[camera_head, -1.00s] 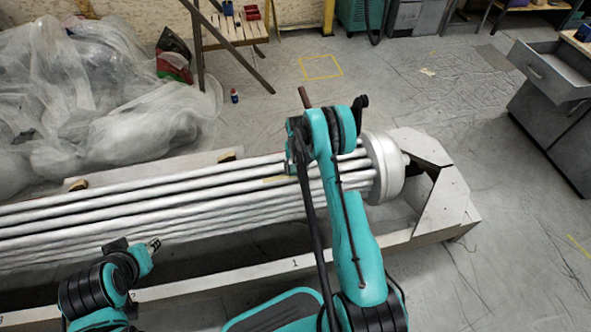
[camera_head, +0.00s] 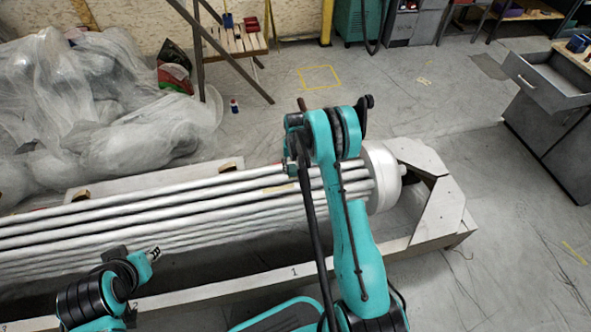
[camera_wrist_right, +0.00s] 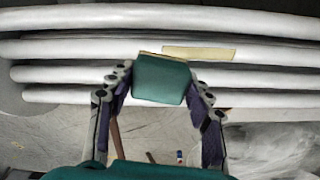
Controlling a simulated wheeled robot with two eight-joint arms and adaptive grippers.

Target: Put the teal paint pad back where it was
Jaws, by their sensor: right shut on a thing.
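The teal paint pad (camera_wrist_right: 160,82) shows in the right wrist view as a teal block with a thin tan edge at its top. My right gripper (camera_wrist_right: 160,74) is shut on it, with one finger at each side. Behind the pad run the long silver-white tubes (camera_wrist_right: 70,48). I cannot tell whether the pad touches them. In the head view my right arm reaches over the tubes (camera_head: 150,212), and its own links mostly hide the gripper and pad. My left gripper (camera_head: 153,254) is small at lower left, in front of the tubes, and its jaws are unclear.
A pale yellow strip (camera_wrist_right: 198,53) lies on the tubes beside the pad. The tubes end in a white drum (camera_head: 382,178) inside a pale frame (camera_head: 437,208). Plastic-wrapped bulk (camera_head: 85,115) lies at left. A grey cabinet (camera_head: 550,130) stands at right, with clear floor between.

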